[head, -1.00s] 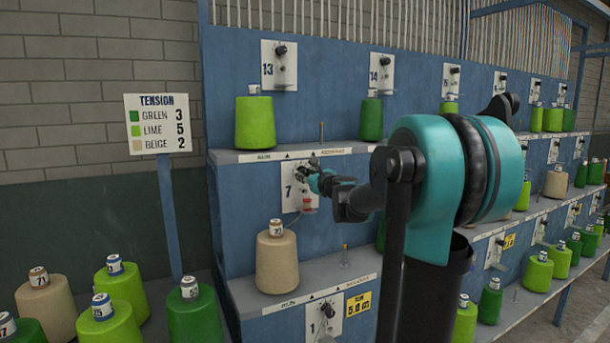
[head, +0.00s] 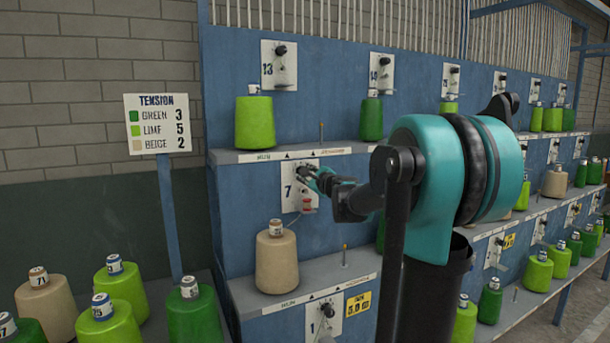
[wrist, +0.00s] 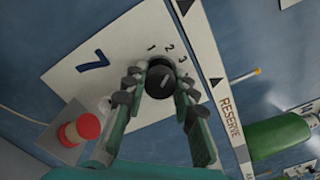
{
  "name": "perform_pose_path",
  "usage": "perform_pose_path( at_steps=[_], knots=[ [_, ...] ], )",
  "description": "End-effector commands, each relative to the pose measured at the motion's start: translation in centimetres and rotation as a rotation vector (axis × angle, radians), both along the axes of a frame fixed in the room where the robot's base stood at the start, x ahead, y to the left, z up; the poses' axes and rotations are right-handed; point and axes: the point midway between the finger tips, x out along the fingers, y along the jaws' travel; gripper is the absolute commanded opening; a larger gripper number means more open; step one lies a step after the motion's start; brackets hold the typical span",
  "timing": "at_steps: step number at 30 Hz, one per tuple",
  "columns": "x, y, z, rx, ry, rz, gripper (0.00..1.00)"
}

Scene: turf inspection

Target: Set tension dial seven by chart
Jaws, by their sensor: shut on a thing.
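The dial plate marked 7 (head: 289,197) is on the blue frame. In the wrist view, its black knob (wrist: 160,80) sits between the fingertips of my gripper (wrist: 160,86), which is shut on it. A short pale line shows on the knob face; the numbers 1, 2 and 3 are readable beside it. Which number the line meets is unclear. In the head view, my gripper (head: 306,173) hides part of the knob. The tension chart (head: 158,122) reads green 3, lime 5, beige 2. A beige cone (head: 277,262) stands on the shelf below plate 7.
A red and cream part (wrist: 79,129) sticks out beside plate 7. The shelf edge with a RESERVE label (wrist: 231,118) runs close to my gripper. A green cone (wrist: 278,139) is at the right. Several cones stand at the head view's lower left.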

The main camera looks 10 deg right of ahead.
Motion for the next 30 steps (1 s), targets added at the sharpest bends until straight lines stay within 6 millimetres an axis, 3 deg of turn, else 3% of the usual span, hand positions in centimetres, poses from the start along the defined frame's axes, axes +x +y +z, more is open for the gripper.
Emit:
perform_pose_path(
  at_steps=[10,23,24,28,30],
  knots=[
    [0.02,0.07,0.04,-0.102,-0.033,0.001,0.0],
    [0.02,0.08,0.04,-0.109,-0.036,0.002,0.0],
    [0.02,0.08,0.04,-0.109,-0.036,0.002,0.3],
    [0.01,0.06,0.03,-0.109,-0.035,0.001,0.46],
    [0.01,0.05,0.03,-0.109,-0.035,0.001,0.48]
  ],
)
